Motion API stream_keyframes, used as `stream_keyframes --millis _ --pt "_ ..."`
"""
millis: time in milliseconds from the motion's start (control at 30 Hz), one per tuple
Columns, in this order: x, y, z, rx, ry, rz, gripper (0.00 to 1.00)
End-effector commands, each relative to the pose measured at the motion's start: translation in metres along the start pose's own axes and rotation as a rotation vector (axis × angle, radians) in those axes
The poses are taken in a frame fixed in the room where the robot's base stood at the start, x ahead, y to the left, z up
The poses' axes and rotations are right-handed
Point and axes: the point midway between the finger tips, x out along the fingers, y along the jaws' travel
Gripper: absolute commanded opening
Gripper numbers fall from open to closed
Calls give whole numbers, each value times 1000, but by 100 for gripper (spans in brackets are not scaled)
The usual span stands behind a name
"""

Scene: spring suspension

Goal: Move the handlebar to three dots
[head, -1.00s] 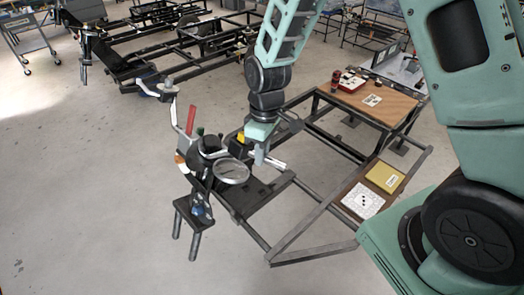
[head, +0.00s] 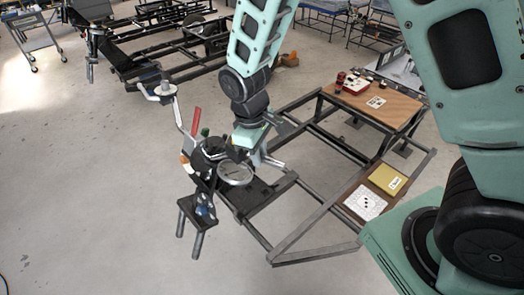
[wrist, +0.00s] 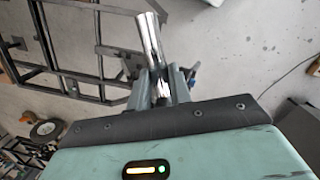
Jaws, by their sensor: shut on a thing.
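The handlebar, a shiny chrome tube (wrist: 151,45), stands up between the fingers of my gripper (wrist: 160,88) in the wrist view. The gripper is shut on it. In the head view my gripper (head: 256,156) is above the dark bench at the centre, and a short pale end of the handlebar (head: 275,163) sticks out to its right. The rest of the handlebar is hidden by the gripper. A white card with three black dots (head: 365,203) lies on a brown board on the right side of the metal frame, well apart from the gripper.
A wooden panel (head: 370,104) behind carries a smaller marked card (head: 376,102) and red items. Frame bars surround open floor.

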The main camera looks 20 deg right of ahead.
Motion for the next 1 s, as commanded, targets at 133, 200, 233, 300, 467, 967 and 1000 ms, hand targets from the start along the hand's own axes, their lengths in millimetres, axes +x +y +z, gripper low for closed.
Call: stream_keyframes --millis 133,200,233,300,467,967,1000 --pt "2 -1 0 -6 -1 -1 0" --pt "2 -1 0 -6 -1 -1 28" --pt "2 -1 0 -6 -1 -2 36" --pt "2 -1 0 -5 -1 -2 41" --pt "2 0 1 -3 -1 -1 41" --pt "-61 0 -1 -3 7 1 41" --pt "-70 0 -1 -3 7 1 41"
